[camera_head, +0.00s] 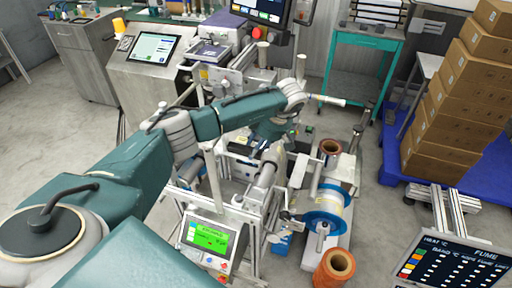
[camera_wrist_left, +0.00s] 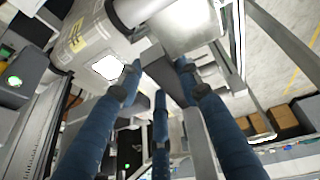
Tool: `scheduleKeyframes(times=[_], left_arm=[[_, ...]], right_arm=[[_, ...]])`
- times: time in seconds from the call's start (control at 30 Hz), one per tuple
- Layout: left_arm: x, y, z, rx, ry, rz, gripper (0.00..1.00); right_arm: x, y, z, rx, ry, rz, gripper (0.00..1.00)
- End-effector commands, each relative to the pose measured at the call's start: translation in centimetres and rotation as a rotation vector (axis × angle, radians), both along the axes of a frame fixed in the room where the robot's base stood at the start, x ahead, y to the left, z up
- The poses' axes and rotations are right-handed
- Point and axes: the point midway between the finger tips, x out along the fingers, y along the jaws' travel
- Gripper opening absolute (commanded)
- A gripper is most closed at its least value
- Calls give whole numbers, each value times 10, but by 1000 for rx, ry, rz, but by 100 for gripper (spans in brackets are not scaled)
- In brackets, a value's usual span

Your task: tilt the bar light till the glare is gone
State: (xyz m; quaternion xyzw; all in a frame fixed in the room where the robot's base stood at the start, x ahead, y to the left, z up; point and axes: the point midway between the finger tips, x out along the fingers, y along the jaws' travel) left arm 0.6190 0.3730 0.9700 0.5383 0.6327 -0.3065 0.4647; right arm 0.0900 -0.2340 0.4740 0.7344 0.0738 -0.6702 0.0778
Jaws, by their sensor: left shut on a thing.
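My left arm reaches across the head view from the lower left to the film machine in the middle. In the left wrist view, the blue fingers of my left gripper (camera_wrist_left: 160,86) close around a dark grey bar-like part (camera_wrist_left: 165,72), which I take to be the bar light. My right gripper is in neither view.
A panel with a green screen (camera_head: 207,235) stands at the machine's front. A blue-flanged reel (camera_head: 325,213) and brown rolls (camera_head: 336,266) stand to its right. Stacked cartons (camera_head: 465,95) stand on a blue pallet (camera_head: 478,160). Grey floor (camera_head: 375,215) is clear between them.

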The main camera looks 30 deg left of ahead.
Motion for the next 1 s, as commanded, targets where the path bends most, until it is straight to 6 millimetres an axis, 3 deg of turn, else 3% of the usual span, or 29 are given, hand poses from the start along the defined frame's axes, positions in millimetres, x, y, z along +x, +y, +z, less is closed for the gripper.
scheduleKeyframes(times=[0.27,0.7,1.0], left_arm=[[-3,1,0,31,-109,-4,9],[-10,-2,-7,97,-399,-3,8],[-11,-3,0,107,-454,0,8]], right_arm=[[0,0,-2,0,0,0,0],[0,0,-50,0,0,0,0],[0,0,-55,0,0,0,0]])
